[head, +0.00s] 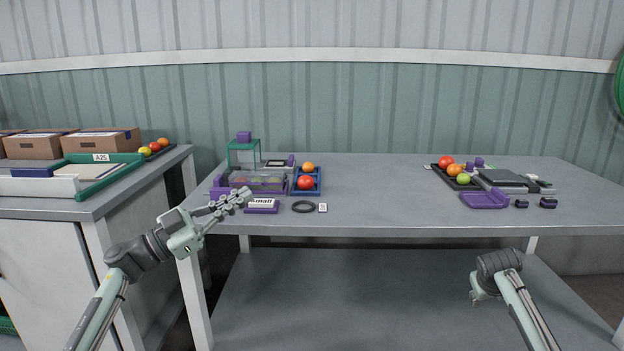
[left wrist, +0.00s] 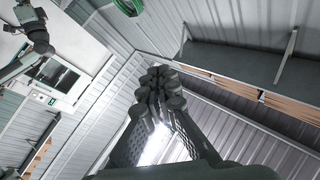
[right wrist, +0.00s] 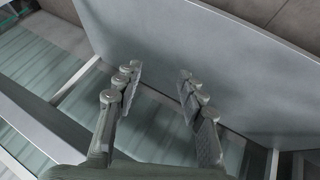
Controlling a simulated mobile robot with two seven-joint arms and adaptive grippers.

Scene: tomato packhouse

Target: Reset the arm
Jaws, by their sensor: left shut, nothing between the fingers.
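My left gripper (head: 232,201) is raised in front of the table's left part in the head view, with its fingers pointing up and to the right. In the left wrist view its fingers (left wrist: 160,80) are together with nothing between them, and the wall and ceiling show behind. My right arm comes in at the lower right of the head view, below the tabletop edge. Its fingers are mostly hidden there. In the right wrist view my right gripper (right wrist: 158,85) is open and empty, with its fingers well apart in front of the table.
The grey table (head: 390,195) holds a purple-framed clear box (head: 258,182), a blue tray (head: 306,190) with fruit, a black ring (head: 303,207), a purple tray (head: 484,200) and a grey device (head: 503,179). Its middle is clear. A side counter (head: 60,208) with cartons (head: 95,144) stands left.

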